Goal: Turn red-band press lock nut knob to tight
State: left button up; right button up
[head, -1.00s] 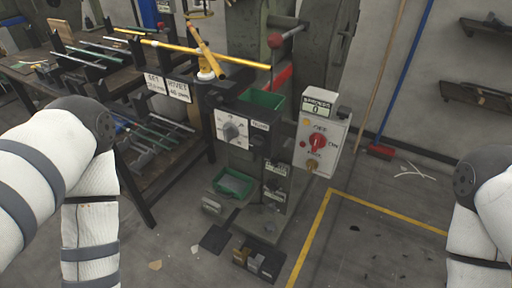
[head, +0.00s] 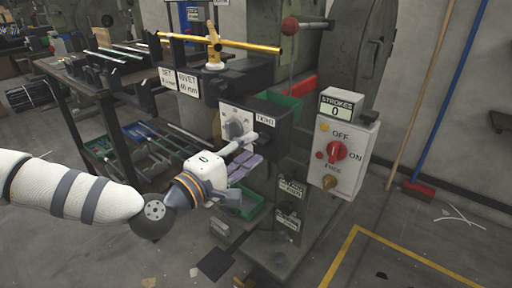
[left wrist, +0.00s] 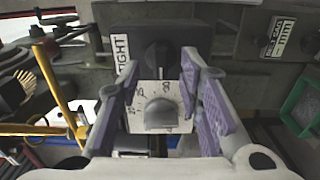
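The press stands in the middle of the head view. On its front box is a white dial plate with a grey knob (head: 235,128), partly behind my left gripper (head: 250,150). A TIGHT label (head: 265,121) is beside it. In the left wrist view the grey knob (left wrist: 160,113) sits on the scaled plate, with a black knob (left wrist: 158,56) beyond it, close to the TIGHT label (left wrist: 122,53). My left gripper (left wrist: 160,72) is open, its purple-padded fingers on either side of the knobs. Contact cannot be told. My right gripper is out of view.
A control box (head: 339,155) with a red switch and a strokes counter stands right of the dial. A yellow bar (head: 225,44) and a red-ball lever (head: 290,27) are above. A workbench with rods (head: 115,55) is at left. A green bin (head: 245,203) is below.

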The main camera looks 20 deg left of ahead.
aim_at(260, 142)
pick_arm(q)
jog(key=shift+x, duration=1.4)
grip_shut()
